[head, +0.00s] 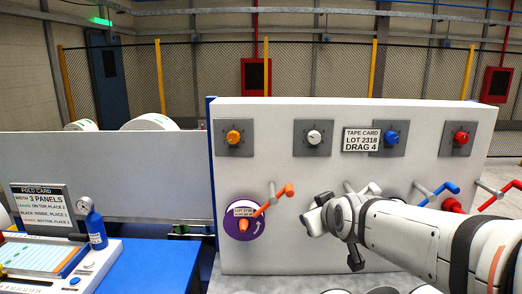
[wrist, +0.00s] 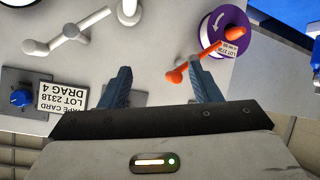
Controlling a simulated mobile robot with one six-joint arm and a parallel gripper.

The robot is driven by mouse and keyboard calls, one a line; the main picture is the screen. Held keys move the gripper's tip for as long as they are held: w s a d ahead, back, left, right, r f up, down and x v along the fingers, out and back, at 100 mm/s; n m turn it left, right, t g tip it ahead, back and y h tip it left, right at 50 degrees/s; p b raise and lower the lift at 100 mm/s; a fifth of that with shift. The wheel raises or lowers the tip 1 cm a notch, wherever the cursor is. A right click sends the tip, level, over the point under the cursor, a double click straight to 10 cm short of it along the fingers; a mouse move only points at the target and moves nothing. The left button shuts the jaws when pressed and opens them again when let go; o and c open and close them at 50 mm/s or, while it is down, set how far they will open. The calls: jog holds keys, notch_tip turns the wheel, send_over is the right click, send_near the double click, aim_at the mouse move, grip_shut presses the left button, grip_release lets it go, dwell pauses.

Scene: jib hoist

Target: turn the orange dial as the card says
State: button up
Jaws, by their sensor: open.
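The orange dial (head: 235,137) sits on a grey square plate at the upper left of the white panel in the head view. It does not show in the wrist view. The tape card (head: 362,140) reads "LOT 2318 DRAG 4" and is mounted left of the blue dial; it also shows in the wrist view (wrist: 65,97). My gripper (wrist: 158,68) is open and empty in front of the panel, below and right of the orange dial. An orange crank lies beyond its right finger.
A white dial (head: 314,137), blue dial (head: 391,138) and red dial (head: 461,138) share the row. Below stick out an orange crank (head: 268,207) over a purple disc (head: 232,227), and white, blue and red cranks. A fold card (head: 42,205) and blue bottle (head: 96,228) stand left.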

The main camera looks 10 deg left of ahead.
jog(key=w+a+r+n+t+y+b, duration=0.1)
jog(key=w+a+r+n+t, duration=0.15)
jog(key=a, duration=0.35)
jog(key=w+a+r+n+t+y+b, duration=0.1)
jog(key=w+a, duration=0.3)
jog(key=a, duration=0.1)
jog(key=n+t+y, duration=0.2)
jog(key=t+y, duration=0.1)
jog(key=t, duration=0.2)
send_near(233, 139)
jog(key=w+r, duration=0.1)
jog(key=x, duration=0.2)
jog(key=p+x, duration=0.1)
jog(key=x, duration=0.4)
jog(key=shift+w+a+f+p, duration=0.15)
jog(key=shift+a+p, duration=0.2)
jog(key=shift+p, duration=0.05)
jog(key=shift+c, duration=0.3)
jog(key=c, duration=0.9)
jog(key=shift+c, duration=0.2)
jog(key=shift+f+b, duration=0.1)
jog(key=shift+b, duration=0.3)
